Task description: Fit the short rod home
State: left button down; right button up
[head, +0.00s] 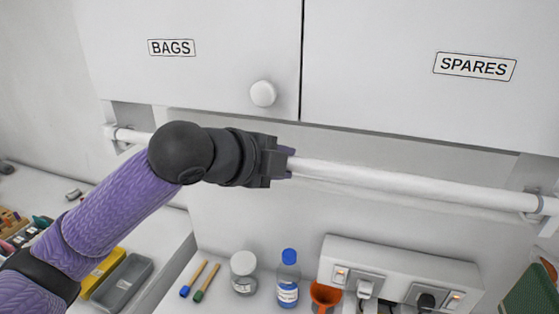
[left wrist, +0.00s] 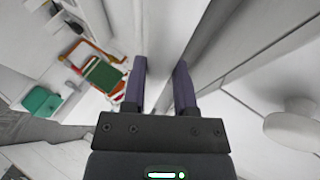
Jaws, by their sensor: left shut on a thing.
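A long white rod (head: 400,184) runs across the wall just under the cabinets, sloping down to the right in the head view. Its left part shows near a grey clip (head: 112,132); its right part reaches another grey clip (head: 535,203). I cannot tell how firmly it sits in either. My left gripper (head: 286,163) is shut on the rod between the clips and hides a stretch of it. In the left wrist view, the two purple-grey fingers (left wrist: 164,88) stand on either side of the white rod (left wrist: 160,40). My right gripper is not in view.
White cabinet doors labelled BAGS (head: 172,48) and SPARES (head: 475,66) hang close above, with a round knob (head: 263,94). Below stand a lidded jar (head: 243,274), a blue-capped bottle (head: 288,279), an orange funnel (head: 325,295) and a socket strip (head: 400,262). A grey tray (head: 122,284) lies at lower left.

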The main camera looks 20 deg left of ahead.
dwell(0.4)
pick_arm(q)
jog(key=shift+w+r+p, duration=0.1)
jog(key=shift+w+p, duration=0.85)
jog(key=shift+w, duration=0.55)
jog(key=shift+p, duration=0.3)
